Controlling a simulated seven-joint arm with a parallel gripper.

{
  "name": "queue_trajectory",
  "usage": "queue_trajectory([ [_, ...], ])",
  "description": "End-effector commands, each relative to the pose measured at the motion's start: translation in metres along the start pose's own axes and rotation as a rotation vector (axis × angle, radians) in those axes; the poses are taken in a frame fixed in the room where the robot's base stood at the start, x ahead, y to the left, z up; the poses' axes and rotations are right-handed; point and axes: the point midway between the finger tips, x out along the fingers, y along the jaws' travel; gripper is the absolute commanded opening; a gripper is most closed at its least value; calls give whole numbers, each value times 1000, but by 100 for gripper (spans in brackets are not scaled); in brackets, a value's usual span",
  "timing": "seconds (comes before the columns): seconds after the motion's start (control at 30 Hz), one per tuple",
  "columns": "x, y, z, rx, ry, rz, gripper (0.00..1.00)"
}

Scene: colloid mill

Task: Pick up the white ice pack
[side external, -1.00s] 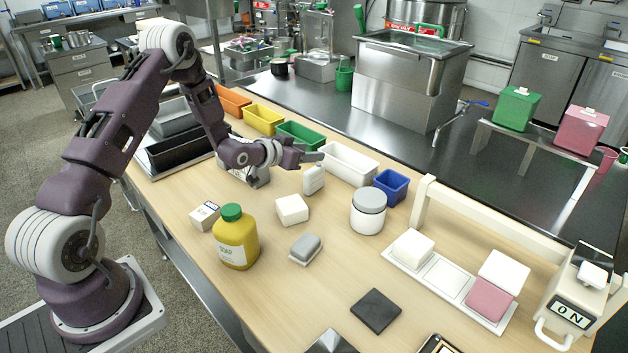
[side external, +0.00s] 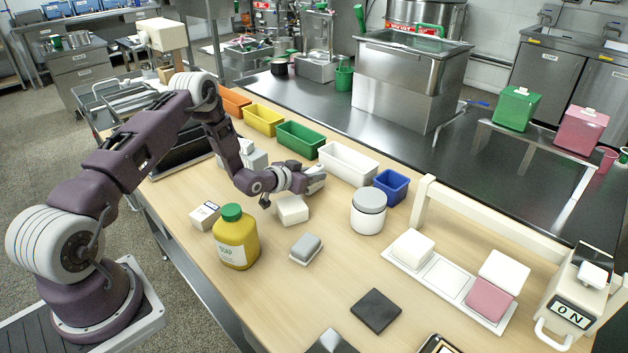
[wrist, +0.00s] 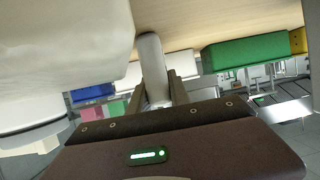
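A white block-shaped pack (side external: 292,212), the likely ice pack, lies on the wooden table behind the yellow soap bottle. My gripper (side external: 312,178) is low, just above and behind this pack, and hides part of its far edge. A small white bottle (side external: 316,186) stands beside the gripper, partly covered. In the wrist view a large pale surface (wrist: 60,45) fills the upper left, close to the camera. A grey rounded shape (wrist: 150,65) shows near the dark fingers. I cannot tell whether the fingers are open or hold anything.
The soap bottle (side external: 236,240), a small white box (side external: 205,215) and a grey-topped block (side external: 306,248) stand nearby. A white jar (side external: 368,212) is to the right. Coloured bins (side external: 301,139) line the back edge.

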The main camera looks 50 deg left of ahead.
Motion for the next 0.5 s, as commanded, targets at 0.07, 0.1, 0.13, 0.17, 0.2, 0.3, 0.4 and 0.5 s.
queue_trajectory([
  [0.07, 0, 0, 0, 0, 0, 0, 4],
  [0.1, 0, 0, 0, 0, 0, 0, 0],
  [0.13, 0, 0, 0, 0, 0, 0, 0],
  [0.17, 0, 0, 0, 0, 0, 0, 0],
  [0.2, 0, 0, 0, 0, 0, 0, 0],
  [0.3, 0, 0, 0, 0, 1, 0, 0],
  [0.4, 0, 0, -2, 0, 1, 0, 0],
  [0.5, -5, 0, -14, 1, 3, 0, 0],
])
